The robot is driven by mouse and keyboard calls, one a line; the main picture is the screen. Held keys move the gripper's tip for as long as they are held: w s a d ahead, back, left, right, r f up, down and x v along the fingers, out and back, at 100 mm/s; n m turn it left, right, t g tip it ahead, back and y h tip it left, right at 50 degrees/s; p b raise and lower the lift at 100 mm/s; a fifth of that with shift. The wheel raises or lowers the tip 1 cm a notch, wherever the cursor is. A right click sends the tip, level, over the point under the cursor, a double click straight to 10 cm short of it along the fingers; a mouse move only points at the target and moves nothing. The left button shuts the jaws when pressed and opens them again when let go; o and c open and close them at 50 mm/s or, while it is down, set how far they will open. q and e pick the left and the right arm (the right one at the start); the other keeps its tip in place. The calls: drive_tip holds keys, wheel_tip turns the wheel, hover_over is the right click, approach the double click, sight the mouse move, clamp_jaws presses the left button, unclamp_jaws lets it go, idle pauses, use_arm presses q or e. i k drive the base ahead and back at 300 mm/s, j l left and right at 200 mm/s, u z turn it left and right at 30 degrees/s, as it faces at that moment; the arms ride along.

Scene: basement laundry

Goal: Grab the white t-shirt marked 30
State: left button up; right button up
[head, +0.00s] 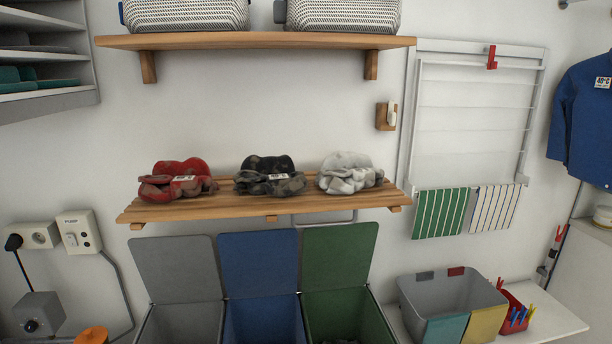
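A crumpled white garment (348,173) lies at the right end of the lower slatted wooden shelf (228,207). It looks white with grey shading, and I cannot read a 30 on it. A crumpled black garment (268,176) with a small pale label lies in the middle of the same shelf. A crumpled red garment (177,181), also with a small label, lies at the left. The three bundles are apart from each other. Neither of my grippers is in view.
Grey (175,267), blue (259,263) and green (339,256) lidded bins stand open below the shelf. An upper shelf (255,41) holds two baskets. A drying rack (411,120) with striped cloths and a hanging blue shirt (590,120) are at right. A grey tub (407,292) stands lower right.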

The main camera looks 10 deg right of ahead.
sight(349, 172)
drive_tip(key=l+u, duration=0.2)
drive_tip(key=u, duration=0.15)
drive_tip(key=l+u, duration=0.15)
drive_tip(key=u, duration=0.2)
drive_tip(key=l+u, duration=0.2)
drive_tip(key=u, duration=0.15)
drive_tip(key=k+l+u, duration=0.1)
drive_tip(key=l+u, duration=0.15)
drive_tip(key=l, duration=0.15)
drive_tip(key=k+l+u, duration=0.1)
drive_tip(key=l+u, duration=0.15)
drive_tip(key=l, duration=0.2)
drive_tip(key=k+l+u, duration=0.1)
drive_tip(key=l, duration=0.3)
drive_tip(key=k+l, duration=0.25)
drive_tip(key=l, duration=0.15)
drive_tip(key=i+u, duration=0.05)
